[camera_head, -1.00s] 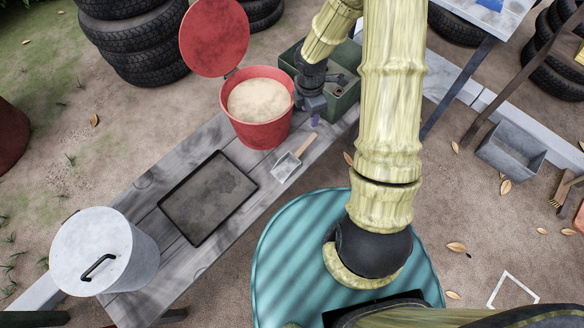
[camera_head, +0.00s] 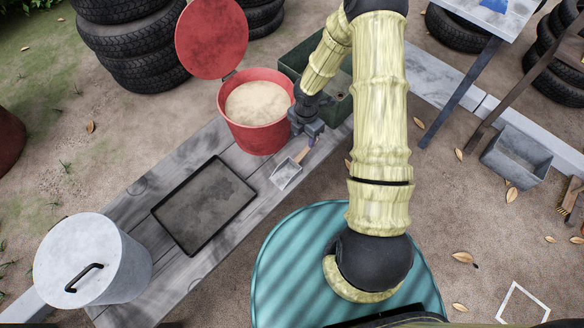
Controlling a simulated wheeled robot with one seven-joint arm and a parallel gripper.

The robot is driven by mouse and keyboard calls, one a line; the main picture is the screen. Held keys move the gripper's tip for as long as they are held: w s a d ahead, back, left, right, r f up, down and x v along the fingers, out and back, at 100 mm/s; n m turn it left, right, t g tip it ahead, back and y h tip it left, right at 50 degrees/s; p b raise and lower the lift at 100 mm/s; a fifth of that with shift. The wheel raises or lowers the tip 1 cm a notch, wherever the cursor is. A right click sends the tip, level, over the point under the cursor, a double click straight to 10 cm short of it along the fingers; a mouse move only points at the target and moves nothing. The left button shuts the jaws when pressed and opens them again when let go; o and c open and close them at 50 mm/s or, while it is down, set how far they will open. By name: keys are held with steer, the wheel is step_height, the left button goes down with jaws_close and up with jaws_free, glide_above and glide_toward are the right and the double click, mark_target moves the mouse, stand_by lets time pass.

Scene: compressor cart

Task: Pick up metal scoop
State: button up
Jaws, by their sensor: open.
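The metal scoop (camera_head: 286,174) lies on the grey wooden bench, right of the black tray and just in front of the red bucket. Its square metal pan points to the lower left and its light wooden handle (camera_head: 303,153) points to the upper right. My gripper (camera_head: 312,141) is open above the handle end, coming down from my arm. The fingers are small and partly hidden, and I cannot tell whether they touch the handle.
A red bucket (camera_head: 260,134) of pale grain with its lid raised stands beside the scoop. A green box (camera_head: 342,107) is behind my gripper. A black tray (camera_head: 240,208) and a lidded grey pot (camera_head: 132,266) are on the bench (camera_head: 137,200).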

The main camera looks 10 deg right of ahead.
mark_target(304, 152)
step_height(304, 152, down, 7)
steer(key=shift+r+b, duration=0.1)
steer(key=shift+b, duration=0.8)
step_height(304, 152, down, 5)
steer(key=shift+s+f+b, duration=0.15)
steer(key=shift+f+b, duration=0.05)
steer(key=shift+b, duration=0.75)
steer(key=shift+r, duration=0.1)
jaws_close()
